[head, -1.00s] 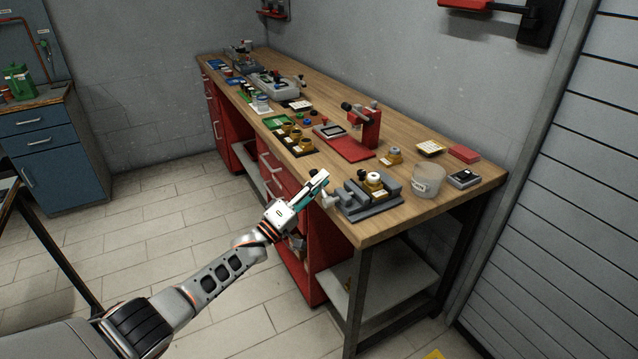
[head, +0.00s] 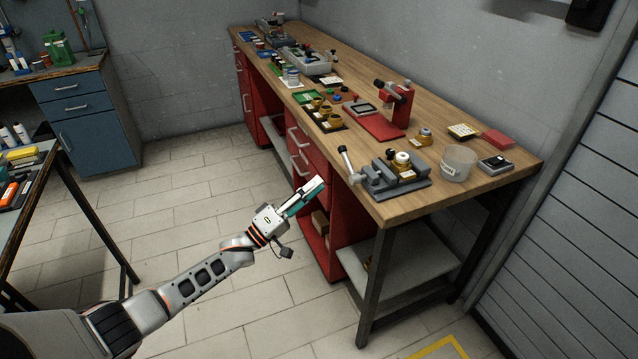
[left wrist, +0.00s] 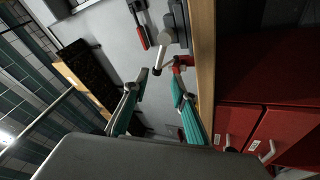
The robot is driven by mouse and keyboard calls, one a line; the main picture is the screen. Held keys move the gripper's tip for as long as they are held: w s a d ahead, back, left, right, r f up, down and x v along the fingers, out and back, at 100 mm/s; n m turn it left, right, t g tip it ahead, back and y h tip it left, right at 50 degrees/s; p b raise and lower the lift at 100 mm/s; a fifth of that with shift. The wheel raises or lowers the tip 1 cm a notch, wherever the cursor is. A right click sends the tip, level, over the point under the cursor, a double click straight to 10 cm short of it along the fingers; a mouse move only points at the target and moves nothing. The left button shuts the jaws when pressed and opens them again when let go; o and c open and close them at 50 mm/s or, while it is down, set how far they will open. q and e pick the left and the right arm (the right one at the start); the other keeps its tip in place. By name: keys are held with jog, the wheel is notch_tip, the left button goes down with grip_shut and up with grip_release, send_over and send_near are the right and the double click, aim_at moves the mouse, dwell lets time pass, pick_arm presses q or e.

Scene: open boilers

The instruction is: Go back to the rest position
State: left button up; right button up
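My left gripper (head: 316,187) is in front of the workbench's red drawers, below and left of the grey vise (head: 383,181). The lever (left wrist: 164,56) shows beyond the fingertips. A brass-coloured part with a white top (head: 402,161) sits in the vise. My right gripper is not in view.
The wooden workbench (head: 420,205) has red drawers and a lower grey shelf (head: 410,265). A red press (head: 395,105) and a clear cup (head: 458,163) stand on it. A table (head: 22,215) with tools is at the left edge. The tiled floor between is clear.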

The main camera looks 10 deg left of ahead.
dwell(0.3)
pick_arm(q)
jog(key=s+d+f+m+y, duration=0.35)
jog(key=s+f+y, duration=0.25)
jog(key=s+f, duration=0.75)
jog(key=s+a+f+m+g+y, duration=0.3)
jog(key=s+f, duration=0.1)
jog(key=s, duration=0.6)
jog(key=s+a+f+m+g+y, duration=0.3)
jog(key=s+a+f, duration=0.1)
jog(key=s, duration=0.6)
jog(key=shift+f, duration=0.8)
